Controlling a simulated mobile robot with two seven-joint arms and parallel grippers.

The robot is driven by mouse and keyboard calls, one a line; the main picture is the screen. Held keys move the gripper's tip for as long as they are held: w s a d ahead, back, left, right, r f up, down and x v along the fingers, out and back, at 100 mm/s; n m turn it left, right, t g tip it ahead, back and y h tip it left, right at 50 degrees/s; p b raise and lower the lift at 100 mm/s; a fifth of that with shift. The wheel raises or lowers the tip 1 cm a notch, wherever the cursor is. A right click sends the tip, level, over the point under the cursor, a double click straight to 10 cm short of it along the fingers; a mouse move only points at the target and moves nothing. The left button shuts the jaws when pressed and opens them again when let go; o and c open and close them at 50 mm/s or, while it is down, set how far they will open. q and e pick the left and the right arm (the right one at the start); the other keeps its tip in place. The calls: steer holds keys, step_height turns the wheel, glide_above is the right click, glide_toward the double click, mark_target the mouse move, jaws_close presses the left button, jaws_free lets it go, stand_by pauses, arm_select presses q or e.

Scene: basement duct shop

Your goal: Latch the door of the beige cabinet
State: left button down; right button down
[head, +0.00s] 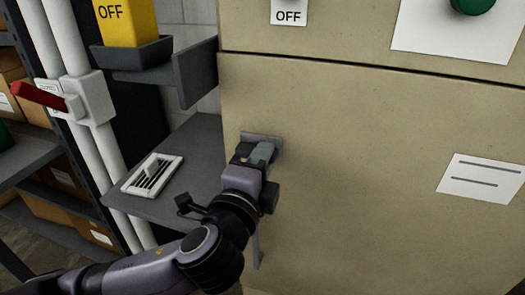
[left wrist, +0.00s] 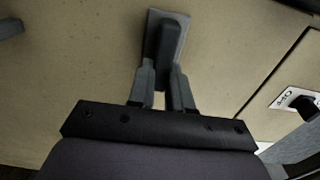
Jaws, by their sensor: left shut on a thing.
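The beige cabinet (head: 350,190) fills the right of the head view, its door front flat and facing me. A grey latch handle on a plate (head: 276,141) sits near the left edge of the door. My left gripper (head: 254,155) is at the handle, and its fingers are shut on it. In the left wrist view the dark handle (left wrist: 170,42) stands out from its light plate, between the two fingertips of my left gripper (left wrist: 166,75). The gripper hides part of the handle in the head view. My right gripper is not in view.
Left of the cabinet is a grey shelf (head: 190,190) with a white vent grille (head: 153,174). Above it a yellow box (head: 128,22) marked OFF sits in a dark holder. A red lever (head: 38,96) is on white pipes further left. Shelving with cartons stands at far left.

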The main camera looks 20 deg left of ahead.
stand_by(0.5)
arm_select(q)
steer(key=c, duration=1)
jaws_free()
steer(key=shift+c, duration=0.2)
steer(key=s+b, duration=0.1)
steer(key=s, duration=0.6)
steer(key=shift+a, duration=0.15)
steer(key=shift+f, duration=0.1)
